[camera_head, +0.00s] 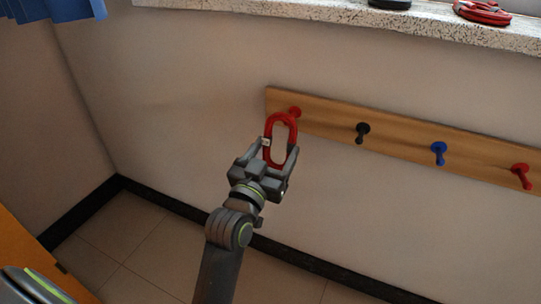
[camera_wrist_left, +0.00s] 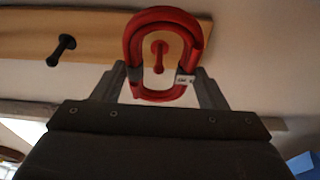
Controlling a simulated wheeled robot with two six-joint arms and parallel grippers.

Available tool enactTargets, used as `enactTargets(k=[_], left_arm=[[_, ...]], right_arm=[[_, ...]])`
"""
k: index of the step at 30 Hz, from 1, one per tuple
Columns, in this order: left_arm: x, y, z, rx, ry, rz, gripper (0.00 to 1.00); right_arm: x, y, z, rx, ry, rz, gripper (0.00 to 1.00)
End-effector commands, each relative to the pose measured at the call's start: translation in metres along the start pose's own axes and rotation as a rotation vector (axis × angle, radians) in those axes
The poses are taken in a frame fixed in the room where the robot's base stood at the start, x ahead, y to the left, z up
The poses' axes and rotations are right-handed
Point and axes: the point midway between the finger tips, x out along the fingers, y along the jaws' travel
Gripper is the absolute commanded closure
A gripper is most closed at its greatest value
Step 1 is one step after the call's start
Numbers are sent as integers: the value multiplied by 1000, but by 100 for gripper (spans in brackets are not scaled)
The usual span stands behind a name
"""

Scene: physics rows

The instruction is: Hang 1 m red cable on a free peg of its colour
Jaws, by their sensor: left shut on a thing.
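The red cable (camera_head: 294,135) is a coiled oblong loop with a small white tag, held upright in front of the wall rack. My left gripper (camera_head: 279,152) is shut on its lower part. The leftmost red peg (camera_head: 295,111) shows at the loop's upper end, with no other cable seen on it. In the left wrist view this red peg (camera_wrist_left: 159,50) appears inside the opening of the red cable (camera_wrist_left: 136,40). I cannot tell whether the peg tip passes through the loop. Another red peg (camera_head: 521,172) at the far right is bare. My right gripper is not in view.
The wooden rack (camera_head: 400,138) also bears a bare black peg (camera_head: 362,131) and a bare blue peg (camera_head: 438,151). Above it, a speckled sill (camera_head: 330,12) holds another red coil (camera_head: 482,13) and a dark item (camera_head: 390,3). Wall and floor left of the rack are clear.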

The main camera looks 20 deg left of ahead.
Motion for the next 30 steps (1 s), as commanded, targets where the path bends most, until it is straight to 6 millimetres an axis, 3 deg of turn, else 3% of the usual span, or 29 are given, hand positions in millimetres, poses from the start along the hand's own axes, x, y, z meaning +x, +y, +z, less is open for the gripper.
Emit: enactTargets(k=[22,30], left_arm=[[44,0,12,3,2,-1,57],[53,0,20,2,0,0,57]], right_arm=[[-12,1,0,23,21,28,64],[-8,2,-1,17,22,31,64]])
